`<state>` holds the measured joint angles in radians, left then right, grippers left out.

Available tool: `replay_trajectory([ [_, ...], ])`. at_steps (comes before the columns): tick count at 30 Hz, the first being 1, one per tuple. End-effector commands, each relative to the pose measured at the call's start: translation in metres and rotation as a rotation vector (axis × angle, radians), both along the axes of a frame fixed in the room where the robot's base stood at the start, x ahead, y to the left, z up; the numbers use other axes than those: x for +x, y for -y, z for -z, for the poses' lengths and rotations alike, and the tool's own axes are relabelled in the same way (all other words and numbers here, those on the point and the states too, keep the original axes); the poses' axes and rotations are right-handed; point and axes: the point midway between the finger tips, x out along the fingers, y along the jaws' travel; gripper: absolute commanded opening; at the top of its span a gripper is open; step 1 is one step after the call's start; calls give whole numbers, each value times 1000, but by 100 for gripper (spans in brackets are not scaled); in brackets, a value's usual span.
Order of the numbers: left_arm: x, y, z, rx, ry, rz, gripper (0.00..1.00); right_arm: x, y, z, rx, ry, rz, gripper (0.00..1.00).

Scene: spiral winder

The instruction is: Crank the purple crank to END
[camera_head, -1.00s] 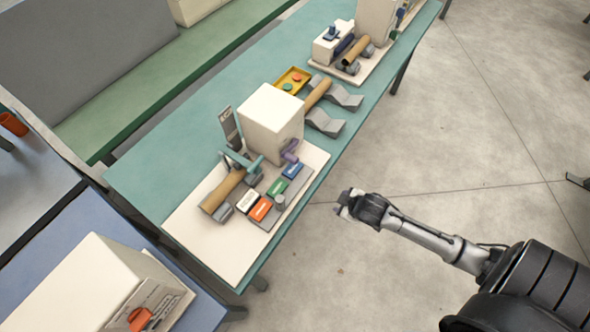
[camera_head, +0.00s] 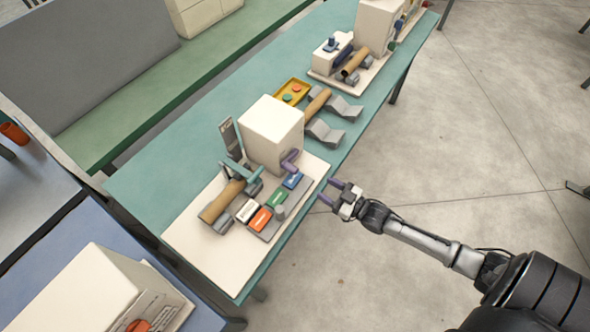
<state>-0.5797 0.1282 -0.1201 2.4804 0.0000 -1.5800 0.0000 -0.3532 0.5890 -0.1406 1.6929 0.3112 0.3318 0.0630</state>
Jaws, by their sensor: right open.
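The purple crank (camera_head: 290,160) sits on the front side of the cream box of the winder (camera_head: 271,134). The winder stands on a pale base plate (camera_head: 207,258) on the teal table. My right gripper (camera_head: 329,192) is open and empty. It shows beyond the table's front edge, to the lower right of the purple crank and apart from it. An END mark cannot be read at this size. My left gripper is not in view.
A row of coloured blocks, white, orange (camera_head: 260,219), green and blue, lies in front of the winder. A brown roller (camera_head: 220,201) is to their left. A yellow tray (camera_head: 292,91) and grey cradles (camera_head: 325,133) lie farther along the table. The floor at right is clear.

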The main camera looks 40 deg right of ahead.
Motion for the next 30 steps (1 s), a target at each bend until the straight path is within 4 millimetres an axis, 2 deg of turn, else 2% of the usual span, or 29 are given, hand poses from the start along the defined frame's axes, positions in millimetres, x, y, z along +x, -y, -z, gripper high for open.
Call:
replay_trajectory([
  [9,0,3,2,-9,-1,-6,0,58,-15,0,-1,1,0,51],
  [15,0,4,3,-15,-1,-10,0,89,-24,0,0,0,1,51],
  [22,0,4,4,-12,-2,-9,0,112,-30,0,-1,-1,0,51],
  [30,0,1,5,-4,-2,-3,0,120,-32,0,-1,-2,-1,51],
])
